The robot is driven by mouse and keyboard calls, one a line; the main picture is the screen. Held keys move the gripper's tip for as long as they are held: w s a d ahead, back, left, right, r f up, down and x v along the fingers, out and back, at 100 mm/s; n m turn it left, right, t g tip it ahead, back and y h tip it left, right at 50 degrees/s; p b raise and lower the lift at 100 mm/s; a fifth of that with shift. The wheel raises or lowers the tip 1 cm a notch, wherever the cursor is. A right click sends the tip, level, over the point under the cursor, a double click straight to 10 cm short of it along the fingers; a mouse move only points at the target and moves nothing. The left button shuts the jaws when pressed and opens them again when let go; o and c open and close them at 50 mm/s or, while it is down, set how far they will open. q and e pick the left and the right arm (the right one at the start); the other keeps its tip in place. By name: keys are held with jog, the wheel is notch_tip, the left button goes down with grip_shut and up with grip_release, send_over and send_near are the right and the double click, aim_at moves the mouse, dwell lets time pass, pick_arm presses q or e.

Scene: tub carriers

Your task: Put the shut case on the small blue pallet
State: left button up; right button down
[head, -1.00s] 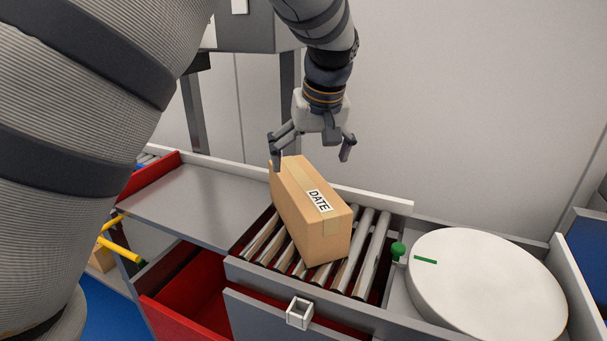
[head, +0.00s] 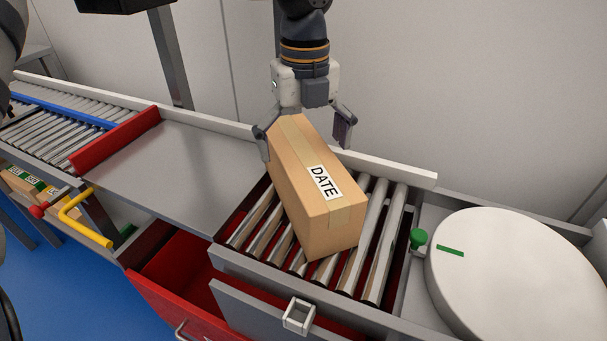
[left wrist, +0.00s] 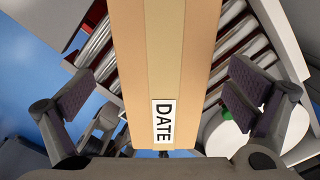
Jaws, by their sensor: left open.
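The case is a shut brown cardboard box (head: 310,190) with a tape strip and a DATE label. It sits at an angle on a short section of metal rollers. My left gripper (head: 305,138) is open above the far end of the box, its fingers on either side of it. In the left wrist view the box (left wrist: 180,60) runs between the two open fingers of the left gripper (left wrist: 165,105), with a gap on both sides. I see no small blue pallet. My right gripper is not in view.
A white round turntable (head: 500,270) with a green mark is at the right. A bare grey plate (head: 180,170) lies left of the rollers, ending at a red barrier (head: 115,140). An open red drawer (head: 190,280) is below. A pale rail (head: 390,174) runs behind the box.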

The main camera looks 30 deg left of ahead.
pick_arm(q)
jog(key=f, duration=0.6)
jog(key=shift+w+f, duration=0.2)
jog(key=shift+w, duration=0.15)
jog(key=shift+r, duration=0.1)
jog(key=c, duration=2)
